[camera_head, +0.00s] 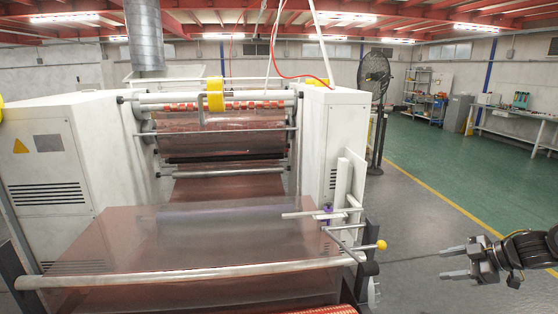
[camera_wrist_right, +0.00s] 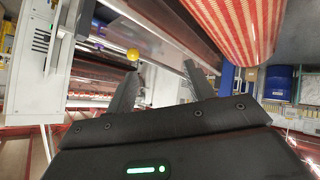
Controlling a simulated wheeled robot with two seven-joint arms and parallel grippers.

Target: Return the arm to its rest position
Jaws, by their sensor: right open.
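My right gripper (camera_head: 458,264) is at the lower right of the head view, out to the right of the machine and clear of it. Its two fingers are apart with nothing between them. In the right wrist view my right gripper (camera_wrist_right: 160,85) also shows its fingers spread and empty. A yellow tape roll (camera_head: 216,94) sits on the upper roller of the white rewinding machine (camera_head: 45,150). My left gripper does not show in either view.
A lever with a yellow knob (camera_head: 381,244) sticks out from the machine's right side, left of my right gripper. It also shows in the wrist view (camera_wrist_right: 133,54). A red-striped roll (camera_wrist_right: 228,35) is close by. A standing fan (camera_head: 373,80) is behind; open floor lies right.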

